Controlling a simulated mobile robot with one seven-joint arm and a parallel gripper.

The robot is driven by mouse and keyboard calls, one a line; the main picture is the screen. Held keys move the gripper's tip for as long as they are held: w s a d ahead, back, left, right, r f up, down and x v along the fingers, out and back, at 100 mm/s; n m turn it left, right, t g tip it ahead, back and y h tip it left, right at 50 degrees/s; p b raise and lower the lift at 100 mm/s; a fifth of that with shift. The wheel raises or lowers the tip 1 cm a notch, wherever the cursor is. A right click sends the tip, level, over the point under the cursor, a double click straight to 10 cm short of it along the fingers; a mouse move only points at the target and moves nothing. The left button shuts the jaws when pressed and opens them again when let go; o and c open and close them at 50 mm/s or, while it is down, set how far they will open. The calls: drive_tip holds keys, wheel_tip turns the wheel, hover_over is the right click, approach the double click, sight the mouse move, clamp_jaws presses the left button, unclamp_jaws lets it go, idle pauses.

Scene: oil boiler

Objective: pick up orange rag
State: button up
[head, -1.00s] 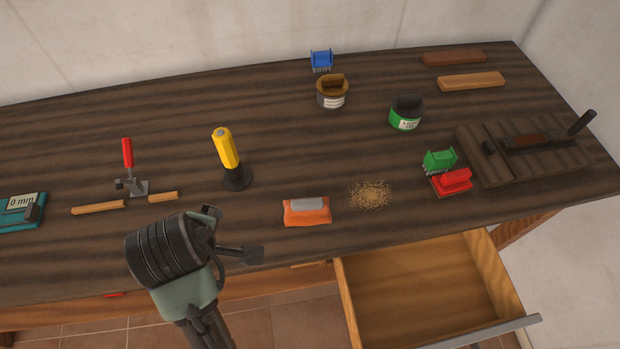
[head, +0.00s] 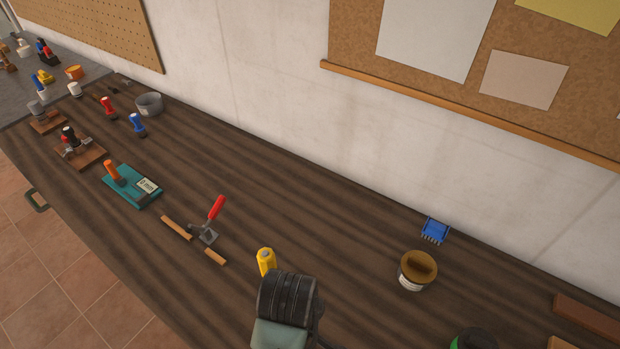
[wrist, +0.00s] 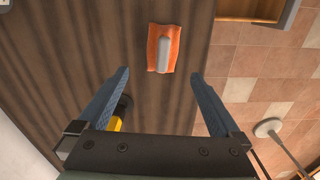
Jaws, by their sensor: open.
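The orange rag (wrist: 173,46) lies on the dark wooden bench top, near its edge, at the top middle of the wrist view. A grey elongated piece (wrist: 163,55) lies along its middle. My gripper (wrist: 159,76) is open and empty, its two blue-grey fingers spread to either side below the rag in the picture. The rag lies beyond the fingertips, apart from them. In the head view the rag is out of sight; only the black wrist housing of my arm shows at the bottom, with the fingers hidden.
A yellow-handled tool (head: 266,261) stands close to my wrist and shows beside the left finger (wrist: 116,122). A red-handled clamp (head: 212,220), a brown-lidded tin (head: 417,270) and a blue brush (head: 435,230) are on the bench. An open drawer (wrist: 250,9) shows at the wrist view's top right.

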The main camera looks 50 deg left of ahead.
drive_tip(key=f, duration=0.7)
drive_tip(key=shift+s+a+f, duration=0.1)
drive_tip(key=shift+s+f, duration=0.05)
drive_tip(key=shift+s, duration=0.05)
drive_tip(key=shift+s+f+p, duration=0.15)
drive_tip(key=shift+f+p, duration=0.35)
drive_tip(key=shift+f, duration=2.1)
drive_tip(key=shift+c, duration=0.2)
drive_tip(key=c, duration=1.2)
